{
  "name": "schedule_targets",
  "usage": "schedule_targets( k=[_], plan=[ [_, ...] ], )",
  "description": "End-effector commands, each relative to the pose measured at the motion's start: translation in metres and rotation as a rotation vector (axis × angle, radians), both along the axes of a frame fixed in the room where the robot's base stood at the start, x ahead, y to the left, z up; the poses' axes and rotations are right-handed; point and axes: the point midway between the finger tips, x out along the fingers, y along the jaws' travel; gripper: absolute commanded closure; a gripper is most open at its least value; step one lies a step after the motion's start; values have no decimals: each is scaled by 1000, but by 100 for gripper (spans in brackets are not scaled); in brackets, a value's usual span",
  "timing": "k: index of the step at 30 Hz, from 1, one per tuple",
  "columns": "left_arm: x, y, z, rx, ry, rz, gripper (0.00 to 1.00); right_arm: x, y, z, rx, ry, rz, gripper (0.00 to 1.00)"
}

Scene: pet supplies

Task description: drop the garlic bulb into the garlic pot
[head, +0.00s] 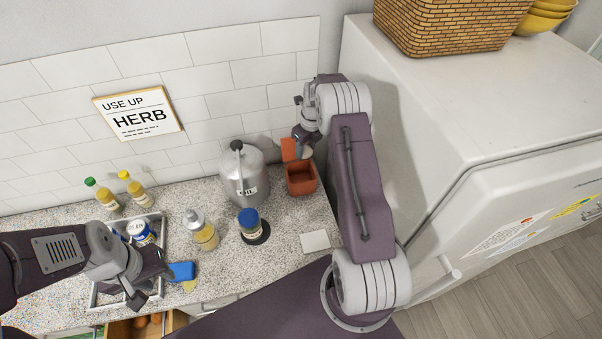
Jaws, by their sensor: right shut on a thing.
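The garlic pot (301,187) is a square terracotta pot, open at the top, on the counter by the wall near the fridge. My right gripper (305,147) is above its back edge, pointing down and shut on a small pale thing (307,153), probably the garlic bulb, mostly hidden by the gripper. I cannot tell whether it touches the pot. A flat orange piece (289,149) stands upright behind the pot; I cannot tell if it is a lid. My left gripper (153,285) is over the counter's front left, its fingers apart and empty, beside a blue sponge (181,271).
A metal canister (245,182) stands left of the pot. A blue-capped jar (249,222), an oil bottle (203,232) and a rack (152,222) with jars are further left. A white card (315,241) lies in front. The fridge (440,130) bounds the right.

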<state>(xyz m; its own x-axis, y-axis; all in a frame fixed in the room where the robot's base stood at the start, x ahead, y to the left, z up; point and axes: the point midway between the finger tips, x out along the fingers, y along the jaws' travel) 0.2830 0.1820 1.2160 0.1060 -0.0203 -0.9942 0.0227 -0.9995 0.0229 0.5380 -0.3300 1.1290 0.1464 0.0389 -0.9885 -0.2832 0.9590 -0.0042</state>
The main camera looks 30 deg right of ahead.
Motion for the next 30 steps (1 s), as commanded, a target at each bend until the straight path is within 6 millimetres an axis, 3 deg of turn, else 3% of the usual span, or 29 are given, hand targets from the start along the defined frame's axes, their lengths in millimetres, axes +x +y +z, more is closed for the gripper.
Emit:
schedule_targets(
  k=[13, 23, 24, 26, 30],
  plan=[
    [0, 0, -47, 0, 0, 0, 64, -1, 0, -56, 0, 1, 0, 94],
    [0, 0, -49, 0, 0, 0, 64, 0, 0, -59, 0, 0, 0, 94],
    [0, 0, -49, 0, 0, 0, 64, 0, 0, -59, 0, 0, 0, 43],
    [0, 0, -49, 0, 0, 0, 64, 0, 0, -59, 0, 0, 0, 29],
    [0, 0, -49, 0, -1, 0, 64, 0, 0, -59, 0, 0, 0, 29]
  ],
)
